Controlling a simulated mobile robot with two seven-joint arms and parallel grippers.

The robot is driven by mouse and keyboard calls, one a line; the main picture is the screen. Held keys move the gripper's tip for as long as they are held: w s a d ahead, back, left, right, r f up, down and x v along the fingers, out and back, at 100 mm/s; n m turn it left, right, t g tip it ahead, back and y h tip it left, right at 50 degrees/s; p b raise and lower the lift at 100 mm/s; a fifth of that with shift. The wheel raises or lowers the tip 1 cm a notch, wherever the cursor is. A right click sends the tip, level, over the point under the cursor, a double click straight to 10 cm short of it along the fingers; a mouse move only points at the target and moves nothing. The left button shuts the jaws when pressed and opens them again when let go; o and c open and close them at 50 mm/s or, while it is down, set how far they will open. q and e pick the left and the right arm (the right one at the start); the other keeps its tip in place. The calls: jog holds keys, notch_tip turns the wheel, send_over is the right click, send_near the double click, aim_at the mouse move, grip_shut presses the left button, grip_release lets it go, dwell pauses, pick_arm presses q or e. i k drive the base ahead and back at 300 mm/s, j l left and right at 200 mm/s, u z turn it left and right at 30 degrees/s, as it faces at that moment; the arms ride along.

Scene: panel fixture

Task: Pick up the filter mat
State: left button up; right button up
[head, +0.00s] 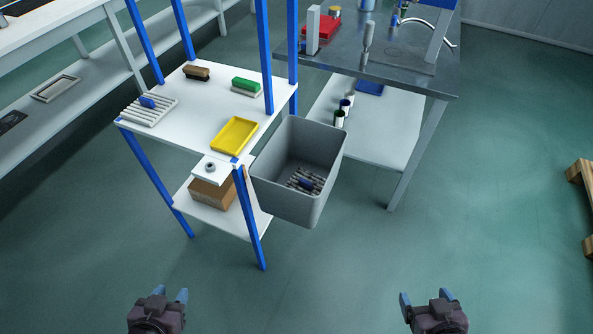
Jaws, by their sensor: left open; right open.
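A pale ribbed mat with a blue piece on it, which looks like a filter mat (158,114), lies on the left corner of the white upper shelf (190,128). A second, darker ribbed mat (317,178) with a blue piece lies at the bottom of a grey bin (270,175). My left gripper (170,293) is open and empty at the lower left, in front of the shelf unit and apart from it. My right gripper (426,296) is open and empty at the lower right, over clear floor. Neither gripper touches a mat.
A yellow tray (234,135), a green block-like item (246,85) and a brown brush-like item (197,72) share the upper shelf. Blue posts (249,220) frame it. A cardboard box (212,194) sits below. A metal table (420,75) stands behind right. The front floor is clear.

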aim_at(150, 107)
jog(key=i+j, duration=0.15)
jog(key=j, duration=0.65)
jog(key=i+j+z, duration=0.1)
jog(key=j, duration=0.7)
jog(key=i+j, duration=0.2)
jog(key=j, duration=0.6)
jog(key=i+j+z, duration=0.1)
jog(key=j, duration=0.7)
jog(key=i+j, duration=0.1)
jog(key=j, duration=0.75)
jog(key=i+j+z, duration=0.1)
jog(key=j, duration=0.7)
